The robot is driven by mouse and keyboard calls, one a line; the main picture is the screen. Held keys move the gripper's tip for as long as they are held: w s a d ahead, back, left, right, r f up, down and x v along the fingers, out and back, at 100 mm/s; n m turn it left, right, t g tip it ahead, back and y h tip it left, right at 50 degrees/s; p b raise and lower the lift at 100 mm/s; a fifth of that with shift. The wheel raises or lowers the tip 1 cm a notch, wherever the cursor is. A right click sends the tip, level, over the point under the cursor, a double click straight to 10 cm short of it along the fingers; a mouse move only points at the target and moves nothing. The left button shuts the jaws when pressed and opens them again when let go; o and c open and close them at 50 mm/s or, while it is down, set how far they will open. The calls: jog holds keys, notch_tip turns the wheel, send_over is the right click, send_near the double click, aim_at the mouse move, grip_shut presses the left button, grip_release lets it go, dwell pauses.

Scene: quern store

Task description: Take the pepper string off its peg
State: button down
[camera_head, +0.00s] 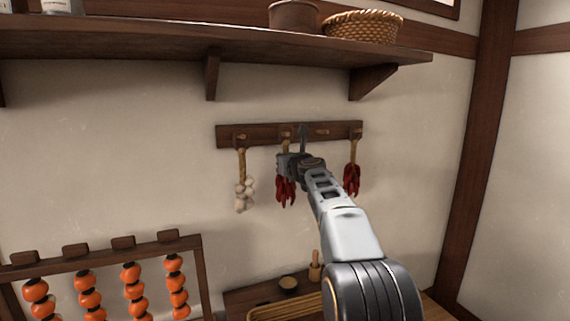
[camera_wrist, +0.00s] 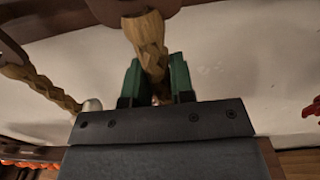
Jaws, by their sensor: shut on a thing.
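A red pepper string (camera_head: 286,190) hangs by a braided straw cord from a peg on the wooden rack (camera_head: 262,134). My gripper (camera_head: 284,160) is at that cord, just above the peppers and below the rack. In the wrist view, the green fingers of my gripper (camera_wrist: 157,65) stand on both sides of the braided cord (camera_wrist: 149,40) and are shut on it. The top of the cord still meets the rack at its peg. The peppers below are hidden by the gripper in the wrist view. A second red pepper string (camera_head: 352,181) hangs at the right end of the rack.
A garlic string (camera_head: 243,188) hangs left of the held cord. One peg (camera_head: 322,132) between the pepper strings is bare. A shelf (camera_head: 180,42) with a basket (camera_head: 364,27) juts out above. A rack of orange fruit (camera_head: 130,280) stands lower left.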

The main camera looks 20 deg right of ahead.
jog(key=s+r+b, duration=0.1)
jog(key=s+b, duration=0.2)
jog(key=s, duration=1.4)
jog(key=shift+b, duration=0.35)
jog(key=shift+s, duration=0.15)
jog(key=shift+s+r, duration=0.15)
jog(key=shift+s, duration=2.4)
jog(key=shift+s+b, duration=0.1)
jog(key=shift+b, duration=0.2)
jog(key=shift+s+b, duration=0.35)
jog(key=shift+s, duration=2.6)
